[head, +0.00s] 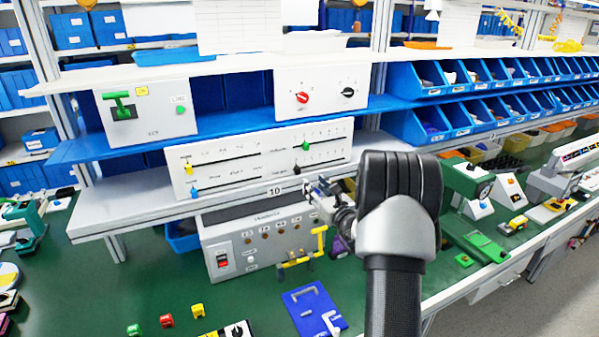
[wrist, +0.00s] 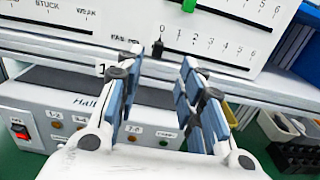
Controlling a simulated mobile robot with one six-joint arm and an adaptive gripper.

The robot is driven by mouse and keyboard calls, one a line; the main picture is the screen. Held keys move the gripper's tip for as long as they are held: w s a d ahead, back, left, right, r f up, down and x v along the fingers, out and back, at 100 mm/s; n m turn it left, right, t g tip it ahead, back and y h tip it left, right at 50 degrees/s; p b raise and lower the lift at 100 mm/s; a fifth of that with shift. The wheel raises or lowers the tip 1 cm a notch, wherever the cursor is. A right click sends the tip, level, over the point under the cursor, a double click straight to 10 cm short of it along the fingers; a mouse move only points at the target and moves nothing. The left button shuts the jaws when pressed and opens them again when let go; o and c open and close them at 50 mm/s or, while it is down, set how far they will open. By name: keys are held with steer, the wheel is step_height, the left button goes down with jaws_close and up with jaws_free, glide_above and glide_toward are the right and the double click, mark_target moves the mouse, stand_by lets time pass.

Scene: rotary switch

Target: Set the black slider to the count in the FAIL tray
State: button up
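The black slider (wrist: 158,48) stands at about the 0 mark of the lower right scale on the white slider panel (wrist: 230,40). It also shows in the head view (head: 297,168). My gripper (wrist: 161,68) is open and empty, its fingers pointing at the panel. In the wrist picture the black slider lies between the two fingertips, nearer the left one; I cannot tell the remaining gap in depth. In the head view my gripper (head: 322,190) is just below and right of the slider. I cannot make out a FAIL tray label.
A green slider (head: 305,145) is on the scale above; yellow (head: 188,167) and blue (head: 194,192) sliders are at left. The shelf edge (wrist: 60,44) and a grey control box (head: 262,240) lie below. A blue tray-like piece (head: 302,303) with white parts lies on the bench.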

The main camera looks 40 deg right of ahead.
mark_target(299, 169)
steer(key=x, duration=1.1)
steer(key=shift+w+b, duration=0.35)
steer(key=shift+b, duration=0.05)
jaws_close()
